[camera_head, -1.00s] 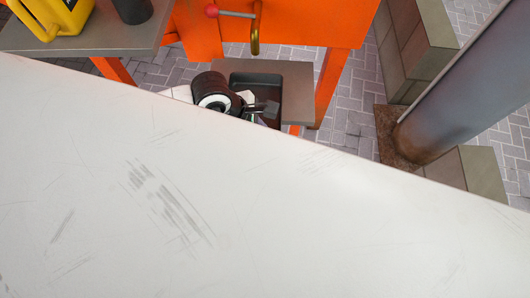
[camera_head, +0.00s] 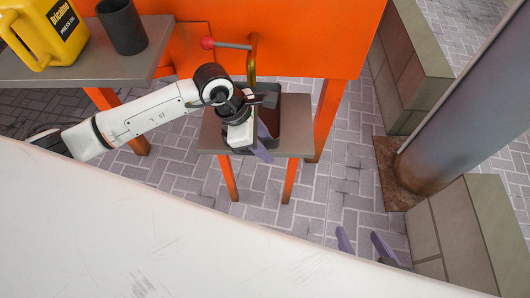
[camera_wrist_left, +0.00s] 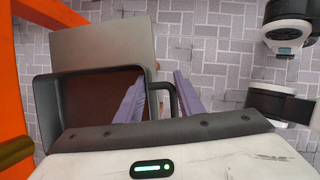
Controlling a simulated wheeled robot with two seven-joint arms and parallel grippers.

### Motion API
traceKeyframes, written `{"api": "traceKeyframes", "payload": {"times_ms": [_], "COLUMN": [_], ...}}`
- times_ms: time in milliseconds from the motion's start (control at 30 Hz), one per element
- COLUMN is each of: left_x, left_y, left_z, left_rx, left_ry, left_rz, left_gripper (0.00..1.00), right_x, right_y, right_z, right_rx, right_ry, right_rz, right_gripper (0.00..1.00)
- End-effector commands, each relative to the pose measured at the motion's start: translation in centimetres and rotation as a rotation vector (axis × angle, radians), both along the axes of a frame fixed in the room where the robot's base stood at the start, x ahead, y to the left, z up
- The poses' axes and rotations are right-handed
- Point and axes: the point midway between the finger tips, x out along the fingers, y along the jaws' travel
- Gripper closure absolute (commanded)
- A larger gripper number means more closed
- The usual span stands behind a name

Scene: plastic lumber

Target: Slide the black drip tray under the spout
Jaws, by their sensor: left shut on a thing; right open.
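The black drip tray (camera_head: 294,118) lies on a small grey shelf (camera_head: 210,137) in the head view, partly hidden by my left wrist. In the left wrist view the tray (camera_wrist_left: 46,112) shows its open inside and a loop handle (camera_wrist_left: 172,92). My left gripper (camera_head: 264,143) is shut on the tray at its handle side, with one finger (camera_wrist_left: 131,103) over the tray's inside. The brass spout (camera_head: 252,58) hangs from the orange machine just behind my left wrist. My right gripper (camera_head: 364,246) is open and empty, low and right of the shelf.
The orange machine (camera_head: 310,35) stands behind the shelf. A grey bench (camera_head: 100,68) at left holds a yellow oil jug (camera_head: 42,32) and a dark cup (camera_head: 122,27). A thick metal post (camera_head: 465,100) and block walls (camera_head: 412,70) stand at right. Paved floor lies between.

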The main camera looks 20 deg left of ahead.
Motion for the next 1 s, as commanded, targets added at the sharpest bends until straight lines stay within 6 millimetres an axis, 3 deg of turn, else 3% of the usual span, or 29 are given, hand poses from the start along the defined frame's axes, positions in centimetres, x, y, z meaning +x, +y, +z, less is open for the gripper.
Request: {"api": "traceKeyframes", "payload": {"times_ms": [833, 867, 1000], "left_x": [0.46, 0.46, 0.41], "left_y": [0.08, 0.06, 0.07], "left_z": [-0.45, -0.43, -0.4], "left_rx": [-0.002, -0.002, -0.001], "left_ry": [-0.003, -0.003, -0.002], "left_rz": [0.0, 0.0, -0.001], "left_gripper": [1.0, 0.64, 0.44], "right_x": [-0.38, -0.38, -0.37], "right_y": [0.02, 0.01, 0.01], "right_z": [-0.87, -0.86, -0.78], "right_rx": [0.0, 0.0, 0.0], "right_ry": [0.007, 0.007, 0.007], "right_rz": [0.001, 0.001, 0.001], "right_gripper": [0.41, 0.41, 0.41]}}
